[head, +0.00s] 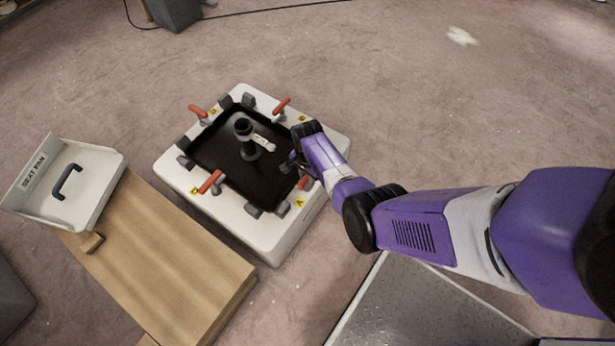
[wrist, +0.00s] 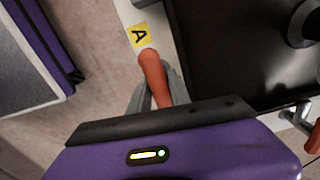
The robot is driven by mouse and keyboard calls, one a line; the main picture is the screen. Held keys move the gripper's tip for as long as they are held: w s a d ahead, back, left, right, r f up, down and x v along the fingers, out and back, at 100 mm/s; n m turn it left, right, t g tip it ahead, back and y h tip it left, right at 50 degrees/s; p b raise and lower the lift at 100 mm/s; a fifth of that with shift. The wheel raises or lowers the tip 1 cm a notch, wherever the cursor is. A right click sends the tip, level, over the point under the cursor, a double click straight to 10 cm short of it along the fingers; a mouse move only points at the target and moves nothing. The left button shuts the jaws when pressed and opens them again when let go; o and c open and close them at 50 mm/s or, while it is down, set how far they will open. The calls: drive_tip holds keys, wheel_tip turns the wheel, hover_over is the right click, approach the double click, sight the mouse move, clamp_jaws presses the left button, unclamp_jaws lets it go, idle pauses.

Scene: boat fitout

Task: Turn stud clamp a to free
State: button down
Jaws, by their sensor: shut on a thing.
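Stud clamp a has a red handle (wrist: 152,72) beside a yellow "A" label (wrist: 139,35) on the white rim in the wrist view. My gripper (wrist: 158,90) is shut on this handle, its grey fingers partly hidden below it. In the head view my gripper (head: 290,164) is at the right side of the white box (head: 277,243), close to the clamp's red handle (head: 304,183); the arm partly covers this clamp. The "A" label (head: 299,203) shows just below the handle.
Three other red-handled clamps sit on the rim: back left (head: 198,110), back right (head: 281,105) and front left (head: 210,182). A dark post (head: 244,133) stands in the black recess. A seat pan (head: 100,175) rests on the wooden bench (head: 165,255) at left.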

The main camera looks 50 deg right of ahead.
drive_tip(key=shift+m, duration=1.6)
drive_tip(key=c, duration=1.1)
unclamp_jaws()
drive_tip(key=shift+c, duration=0.2)
drive_tip(key=shift+r, duration=0.1)
wheel_tip(320, 180, up, 8)
drive_tip(key=p, duration=0.3)
drive_tip(key=shift+f+p, duration=0.2)
drive_tip(key=shift+p, duration=0.2)
